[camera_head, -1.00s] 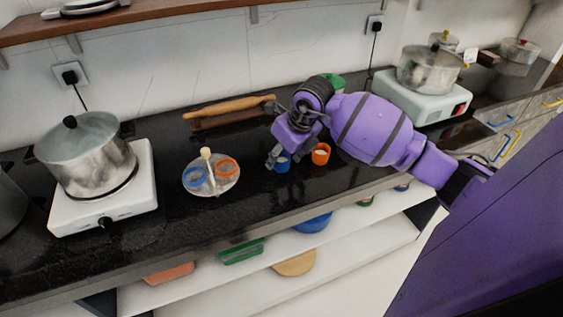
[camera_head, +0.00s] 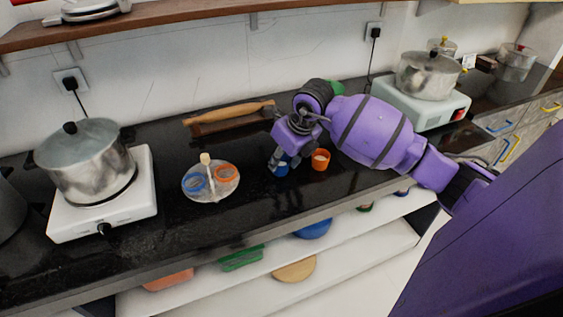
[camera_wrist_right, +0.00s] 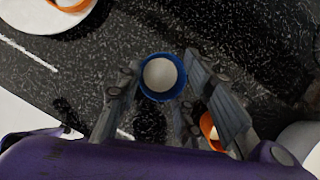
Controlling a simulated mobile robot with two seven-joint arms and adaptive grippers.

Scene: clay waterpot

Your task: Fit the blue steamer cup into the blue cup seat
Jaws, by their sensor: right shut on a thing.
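The blue steamer cup (camera_head: 281,171) is on or just above the dark counter, held by my right gripper (camera_head: 279,163). In the right wrist view the blue cup (camera_wrist_right: 162,77) has a pale inside and lies between the fingers of the gripper (camera_wrist_right: 170,98). The blue cup seat (camera_head: 194,183) is a blue ring on the left of a round plate (camera_head: 212,196), to the left of the gripper. I cannot tell whether the cup touches the counter. My left gripper is not in view.
An orange cup (camera_head: 320,160) stands close to the right of the blue cup. An orange ring (camera_head: 225,173) and a pale upright handle (camera_head: 205,160) are on the plate. A rolling pin (camera_head: 229,113) lies behind. The counter between plate and gripper is clear.

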